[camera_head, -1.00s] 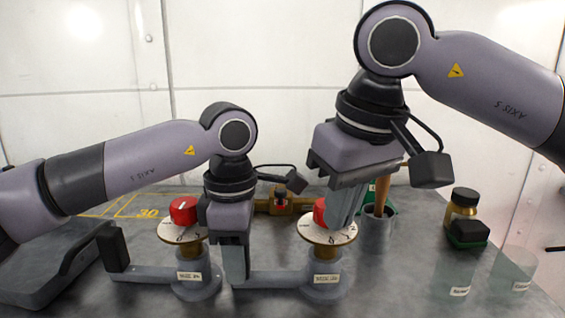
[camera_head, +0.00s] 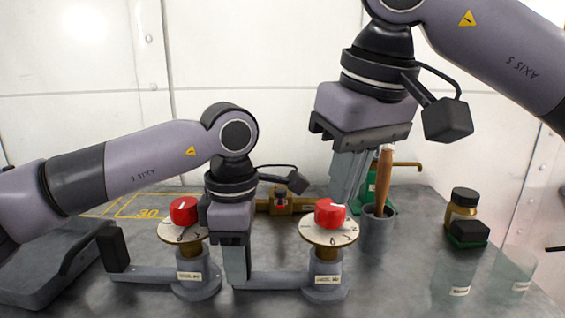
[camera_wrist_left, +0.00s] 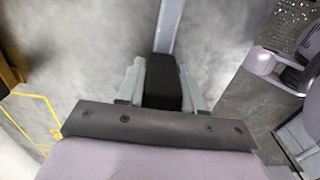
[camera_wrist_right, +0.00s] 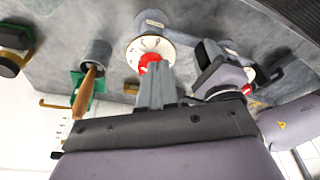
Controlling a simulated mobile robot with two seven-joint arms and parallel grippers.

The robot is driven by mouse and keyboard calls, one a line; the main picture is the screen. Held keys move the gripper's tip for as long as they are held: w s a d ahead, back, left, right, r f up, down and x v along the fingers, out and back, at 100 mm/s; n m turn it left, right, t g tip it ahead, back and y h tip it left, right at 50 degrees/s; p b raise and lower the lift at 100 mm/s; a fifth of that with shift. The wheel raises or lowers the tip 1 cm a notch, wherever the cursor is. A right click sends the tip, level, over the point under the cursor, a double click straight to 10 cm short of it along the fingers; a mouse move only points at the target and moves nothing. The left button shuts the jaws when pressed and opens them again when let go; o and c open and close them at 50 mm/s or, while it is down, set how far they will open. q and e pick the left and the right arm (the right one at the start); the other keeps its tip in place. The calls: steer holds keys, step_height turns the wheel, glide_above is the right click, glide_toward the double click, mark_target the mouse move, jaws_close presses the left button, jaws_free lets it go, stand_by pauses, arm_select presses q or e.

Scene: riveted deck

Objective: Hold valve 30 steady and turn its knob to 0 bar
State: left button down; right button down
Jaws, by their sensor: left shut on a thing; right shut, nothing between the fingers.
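Two valves with red knobs on pale dials stand on the deck; their labels are too small to read. My left gripper (camera_head: 236,272) is shut on the black grip (camera_wrist_left: 163,80) of the right valve's side bar (camera_head: 275,279). The right valve's red knob (camera_head: 329,213) is uncovered, with a white mark toward the right of its top; it also shows in the right wrist view (camera_wrist_right: 148,61). My right gripper (camera_head: 347,193) is shut and empty, above and just behind that knob. The left valve's knob (camera_head: 184,211) and its black grip (camera_head: 113,247) are untouched.
A grey cup (camera_head: 377,232) with a wooden-handled tool (camera_head: 384,180) stands close right of the right valve. A brass fitting (camera_head: 279,202) lies behind. Yellow "30" (camera_head: 148,213) marks the deck.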

mark_target(329, 216)
steer(key=shift+w+v, duration=0.2)
steer(key=shift+v, duration=0.8)
steer(key=shift+r, duration=0.1)
steer(key=shift+w+d+f, duration=0.35)
steer(key=shift+d+f, duration=0.05)
steer(key=shift+f, duration=0.65)
steer(key=shift+w+d+f, duration=0.35)
steer(key=shift+d+f, duration=0.05)
steer(key=shift+f, duration=0.7)
steer(key=shift+w+d+f, duration=0.35)
steer(key=shift+d+f, duration=0.1)
steer(key=shift+f, duration=0.6)
steer(key=shift+w+a+r, duration=0.1)
steer(key=shift+a+r, duration=0.1)
steer(key=shift+a, duration=0.15)
